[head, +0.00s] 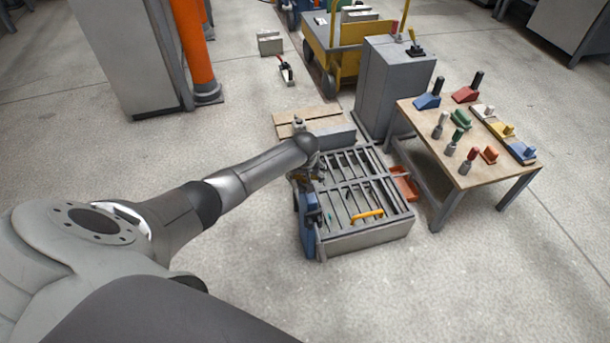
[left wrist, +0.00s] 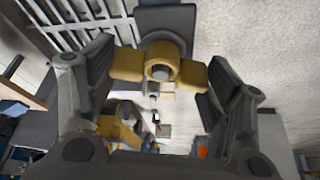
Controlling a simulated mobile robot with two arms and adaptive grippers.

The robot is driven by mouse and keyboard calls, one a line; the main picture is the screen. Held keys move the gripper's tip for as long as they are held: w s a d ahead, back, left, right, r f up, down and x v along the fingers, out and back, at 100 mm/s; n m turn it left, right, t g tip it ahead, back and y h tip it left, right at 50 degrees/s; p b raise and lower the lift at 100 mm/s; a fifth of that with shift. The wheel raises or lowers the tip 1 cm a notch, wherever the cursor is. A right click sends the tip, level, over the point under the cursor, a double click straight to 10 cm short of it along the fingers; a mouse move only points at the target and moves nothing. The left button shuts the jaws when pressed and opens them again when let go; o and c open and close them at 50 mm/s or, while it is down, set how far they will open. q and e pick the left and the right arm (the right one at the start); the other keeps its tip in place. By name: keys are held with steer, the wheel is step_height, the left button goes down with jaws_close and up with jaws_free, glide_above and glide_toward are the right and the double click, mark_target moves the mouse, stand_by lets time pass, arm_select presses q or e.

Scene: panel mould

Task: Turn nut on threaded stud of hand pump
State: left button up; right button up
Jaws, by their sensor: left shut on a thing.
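A yellow wing nut (left wrist: 127,66) is between my left gripper's fingers in the left wrist view. The grey round end of the threaded stud (left wrist: 162,73) shows in its middle. A dark grey block (left wrist: 167,20) lies behind the nut. My left gripper (left wrist: 163,68) is shut on the nut, one finger at each wing. In the head view my left gripper (head: 304,176) is at the left edge of the slatted metal bed, above a blue unit (head: 309,222), perhaps the hand pump. The nut is too small to make out there. My right gripper is in neither view.
The slatted bed (head: 365,240) has a yellow-handled thing (head: 367,215) on it and an orange bin (head: 405,186) beside it. A wooden table (head: 440,160) with several coloured tools stands right. A grey cabinet (head: 385,95) is behind.

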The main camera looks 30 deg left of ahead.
arm_select(q)
steer(key=shift+n+g, duration=0.3)
steer(key=shift+n, duration=0.2)
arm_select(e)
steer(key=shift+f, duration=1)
arm_select(q)
steer(key=shift+d+n+y+p, duration=0.15)
steer(key=shift+n+y+p, duration=0.3)
steer(key=shift+n, duration=0.35)
steer(key=shift+n+g, duration=0.3)
steer(key=shift+n, duration=0.2)
steer(key=shift+f+n, duration=0.1)
steer(key=shift+n, duration=0.4)
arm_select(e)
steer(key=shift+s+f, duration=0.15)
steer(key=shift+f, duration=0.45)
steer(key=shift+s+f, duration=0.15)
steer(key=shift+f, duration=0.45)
